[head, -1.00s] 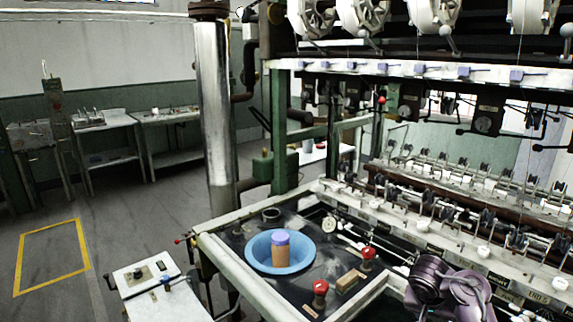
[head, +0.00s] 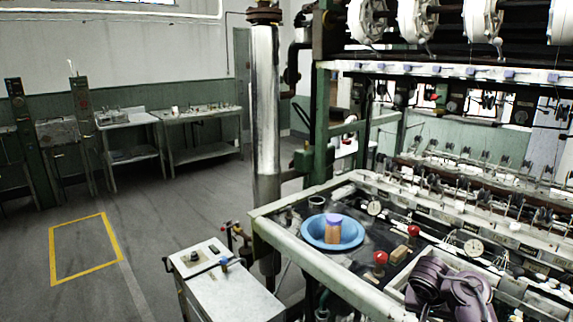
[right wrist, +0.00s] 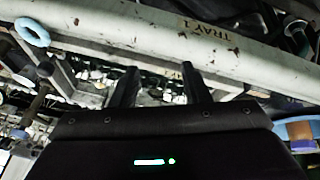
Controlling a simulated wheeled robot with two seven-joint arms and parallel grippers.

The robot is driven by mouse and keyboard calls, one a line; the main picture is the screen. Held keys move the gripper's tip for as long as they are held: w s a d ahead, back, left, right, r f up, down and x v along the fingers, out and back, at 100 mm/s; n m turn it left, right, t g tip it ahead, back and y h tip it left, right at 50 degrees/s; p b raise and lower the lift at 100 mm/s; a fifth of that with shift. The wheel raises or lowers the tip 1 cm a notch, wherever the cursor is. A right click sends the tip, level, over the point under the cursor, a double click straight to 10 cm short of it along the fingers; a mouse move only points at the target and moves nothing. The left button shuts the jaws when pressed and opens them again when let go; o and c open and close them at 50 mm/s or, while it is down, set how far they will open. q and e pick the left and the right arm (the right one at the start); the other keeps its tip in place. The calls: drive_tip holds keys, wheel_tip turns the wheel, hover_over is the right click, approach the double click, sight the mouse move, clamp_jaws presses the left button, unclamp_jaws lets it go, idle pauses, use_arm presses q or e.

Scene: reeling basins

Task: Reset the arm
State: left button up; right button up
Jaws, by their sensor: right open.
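My right arm shows at the lower right of the head view, in front of the machine's bench; its fingertips cannot be made out there. In the right wrist view my right gripper (right wrist: 160,84) has its two dark fingers apart, with nothing between them. Beyond them runs a pale rail (right wrist: 140,37) lettered "TRAY 1". My left gripper is in neither view.
A blue basin (head: 313,238) holding a brown cylinder with a purple top (head: 333,230) sits on the dark bench. Red knobs (head: 380,258) stand beside it. A white cabinet (head: 229,291) stands left of the bench. The floor by the yellow outline (head: 52,257) is clear.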

drive_tip(key=s+a+f+n+g+y, duration=0.15)
drive_tip(key=s+a+f, duration=0.35)
drive_tip(key=f, duration=0.6)
drive_tip(key=s+a+f+n+y, duration=0.15)
drive_tip(key=s+f, duration=0.45)
drive_tip(key=f, duration=0.6)
drive_tip(key=s+a+f+n+y, duration=0.15)
drive_tip(key=s+a+f, duration=0.4)
drive_tip(key=f, duration=0.55)
drive_tip(key=s+f+n, duration=0.1)
drive_tip(key=s+f, duration=0.4)
drive_tip(key=s, duration=0.6)
drive_tip(key=s+f+n, duration=0.1)
drive_tip(key=s+f, duration=0.5)
drive_tip(key=s, duration=0.5)
drive_tip(key=s+f+n, duration=0.2)
drive_tip(key=s+f, duration=0.4)
drive_tip(key=s, duration=0.5)
drive_tip(key=shift+s+a, duration=0.2)
drive_tip(key=shift+s, duration=0.1)
